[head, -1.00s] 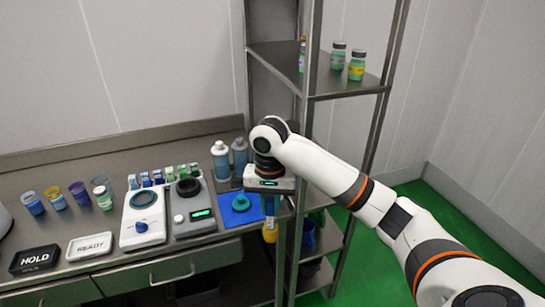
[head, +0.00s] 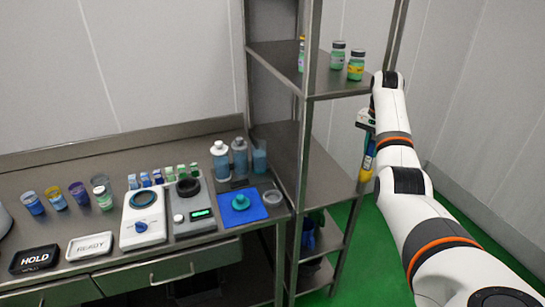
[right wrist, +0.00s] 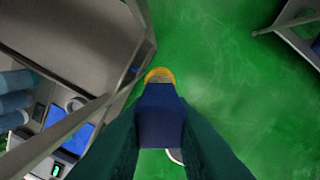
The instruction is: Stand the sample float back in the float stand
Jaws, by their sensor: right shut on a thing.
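My right gripper (head: 367,128) is at the right, beyond the bench's right end, out by the shelf rack. It is shut on the sample float (head: 368,158), a blue piece with a yellow end that hangs down below the fingers. In the right wrist view the float (right wrist: 160,112) sits between the two dark teal fingers, over green floor. A teal round piece with a raised centre, which looks like the float stand (head: 240,202), rests on a blue mat (head: 228,216) at the bench's right end. Nothing stands in it. My left gripper is not in view.
A steel rack (head: 325,175) stands between my right gripper and the bench, with bottles (head: 356,66) on its upper shelf. A clear cup (head: 272,197) is right of the mat. Grey-blue bottles (head: 221,160) stand behind. A scale (head: 190,215) is left of the mat.

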